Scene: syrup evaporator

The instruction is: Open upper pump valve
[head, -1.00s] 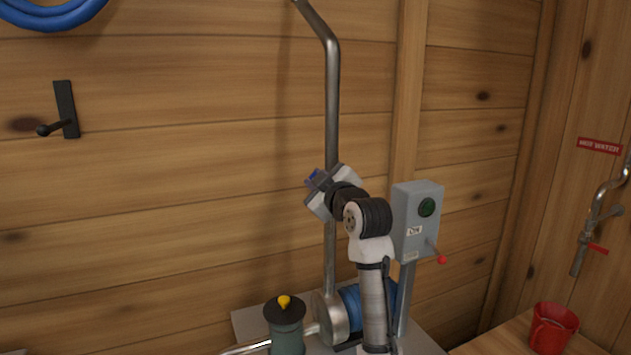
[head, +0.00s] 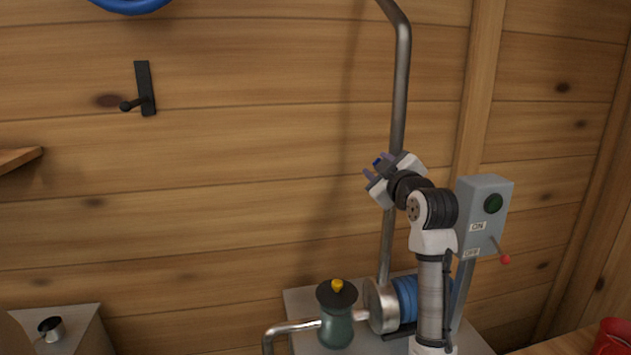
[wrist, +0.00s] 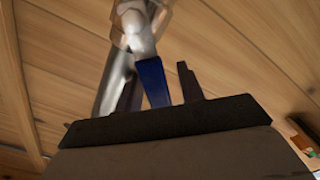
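The pump stands low in the head view: a blue motor body (head: 405,298), a round metal housing (head: 379,306), and a dark green cylinder (head: 337,328) with a black cap and yellow knob (head: 337,285). A tall steel pipe (head: 400,90) rises from the housing and bends left at the top of the view. My gripper (head: 373,167) is raised well above the pump, beside the pipe.
A grey switch box (head: 484,215) with ON and OFF labels and a red-tipped lever stands right of my arm. A black wall hook (head: 145,90), a shelf end (head: 20,158) and a grey block (head: 62,325) are at left. A red mug (head: 612,338) is at lower right.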

